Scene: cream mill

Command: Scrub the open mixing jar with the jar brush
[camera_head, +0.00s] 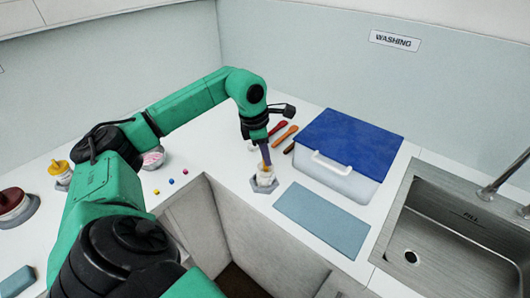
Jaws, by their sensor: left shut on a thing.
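The open mixing jar (265,179) is small and pale, and stands on a grey holder (256,187) near the counter's inner corner. My left gripper (263,143) is above it, pointing down, and is shut on the jar brush (266,157). The brush runs down to the jar's mouth; its lower end is hidden, so I cannot tell how deep it sits. My right gripper is not in view.
A blue-lidded box (350,141) stands right of the jar, with a blue-grey mat (321,220) in front. Red and orange utensils (285,134) lie behind the jar. A steel sink (450,245) is at the right. Several small coloured balls (171,181) lie left.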

